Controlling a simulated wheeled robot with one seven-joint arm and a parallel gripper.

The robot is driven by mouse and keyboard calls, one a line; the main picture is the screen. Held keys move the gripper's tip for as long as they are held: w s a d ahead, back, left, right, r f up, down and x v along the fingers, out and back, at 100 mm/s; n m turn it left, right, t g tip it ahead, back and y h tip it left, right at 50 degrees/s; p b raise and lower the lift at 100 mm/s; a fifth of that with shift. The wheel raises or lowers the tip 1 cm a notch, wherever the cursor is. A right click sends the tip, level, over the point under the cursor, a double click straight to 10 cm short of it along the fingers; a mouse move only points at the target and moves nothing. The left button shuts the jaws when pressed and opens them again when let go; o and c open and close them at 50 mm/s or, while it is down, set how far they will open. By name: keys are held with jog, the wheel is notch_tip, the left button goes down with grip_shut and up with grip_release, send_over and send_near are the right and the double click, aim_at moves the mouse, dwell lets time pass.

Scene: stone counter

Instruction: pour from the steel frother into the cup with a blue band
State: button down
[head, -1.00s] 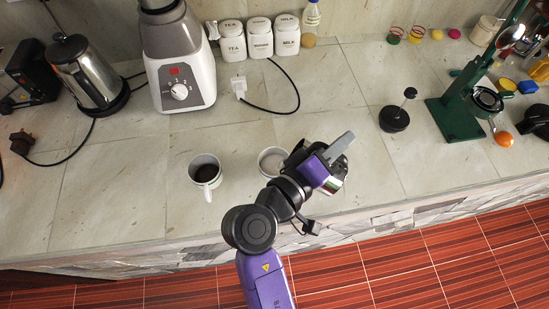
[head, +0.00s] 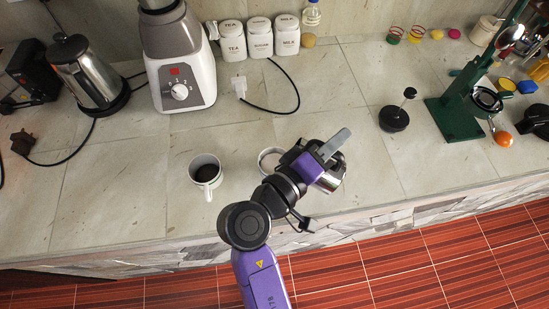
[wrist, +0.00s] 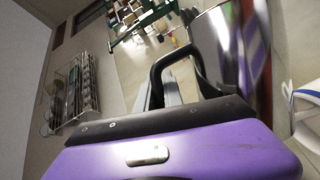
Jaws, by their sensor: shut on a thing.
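The steel frother (head: 331,184) is in my gripper (head: 325,158), over the counter near its front edge. In the wrist view my gripper (wrist: 172,92) is shut on the frother's black handle (wrist: 165,62); its shiny steel body (wrist: 222,45) is to the right. A white cup with a blue band (wrist: 308,98) shows at the right edge of the wrist view, cut off by the frame. In the head view a white cup (head: 266,157), probably the same one, stands just left of my gripper and is partly hidden by it. The frother's contents are hidden.
Another white cup with dark liquid (head: 205,174) stands to the left. Behind are a blender (head: 182,75), a kettle (head: 88,75) and white canisters (head: 260,38). A black tamper-like tool (head: 395,117) and a green press (head: 455,118) stand right.

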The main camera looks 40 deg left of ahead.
jog(key=shift+a+r, duration=0.1)
jog(key=shift+a, duration=0.05)
